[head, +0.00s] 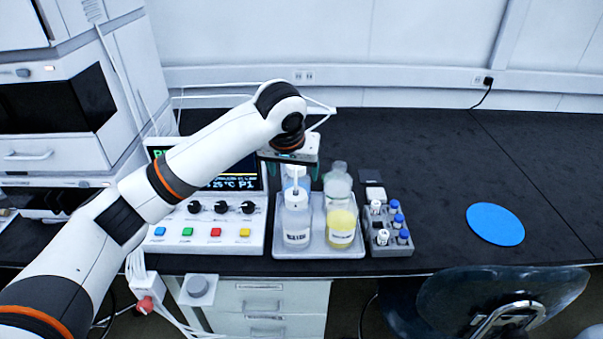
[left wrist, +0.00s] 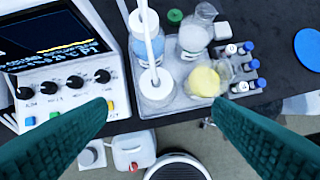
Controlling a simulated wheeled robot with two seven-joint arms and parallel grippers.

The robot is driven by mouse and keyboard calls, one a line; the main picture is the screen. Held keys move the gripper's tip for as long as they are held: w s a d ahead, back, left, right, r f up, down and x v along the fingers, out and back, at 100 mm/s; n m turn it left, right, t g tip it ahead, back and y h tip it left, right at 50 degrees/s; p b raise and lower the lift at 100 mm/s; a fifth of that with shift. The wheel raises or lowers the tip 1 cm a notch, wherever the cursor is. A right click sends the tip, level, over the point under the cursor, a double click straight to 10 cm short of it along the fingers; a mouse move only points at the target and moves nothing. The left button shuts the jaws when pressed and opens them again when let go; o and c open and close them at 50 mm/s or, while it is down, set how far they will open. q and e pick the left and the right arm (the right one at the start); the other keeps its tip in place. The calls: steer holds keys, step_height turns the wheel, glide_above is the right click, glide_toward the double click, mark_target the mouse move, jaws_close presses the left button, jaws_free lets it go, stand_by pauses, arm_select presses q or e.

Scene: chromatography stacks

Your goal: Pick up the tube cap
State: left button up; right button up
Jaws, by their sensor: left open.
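A white tube cap (head: 296,198) sits on the clear front-left bottle (head: 296,228), with a white tube rising from it. In the left wrist view, the tube cap (left wrist: 156,84) shows in the upper middle, between the fingers. My left gripper (head: 291,172) is above the bottles, fingers pointing down. Its teal fingers are open and empty; in the left wrist view, the gripper (left wrist: 161,105) spreads wide on both sides of the cap. The gripper partly hides the back-left bottle with blue liquid (left wrist: 144,48). My right gripper is not in view.
A grey tray (head: 318,252) holds the bottles, including a yellow one (head: 341,228) and a clear one behind it (head: 338,185). A vial rack (head: 388,243) stands to the right, a control box (head: 205,237) to the left. A blue disc (head: 495,224) lies on the black bench.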

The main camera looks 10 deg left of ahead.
arm_select(q)
glide_above(295, 195)
steer(key=s, duration=0.2)
steer(key=f, duration=0.6)
steer(key=shift+s+d+p, duration=0.1)
steer(key=shift+d+p, duration=0.15)
steer(key=shift+p, duration=0.1)
steer(key=x, duration=0.2)
steer(key=p+x, duration=0.1)
steer(key=x, duration=0.1)
steer(key=shift+a, duration=0.25)
steer(key=shift+w+f, duration=0.2)
steer(key=shift+f, duration=0.3)
steer(key=c, duration=1.1)
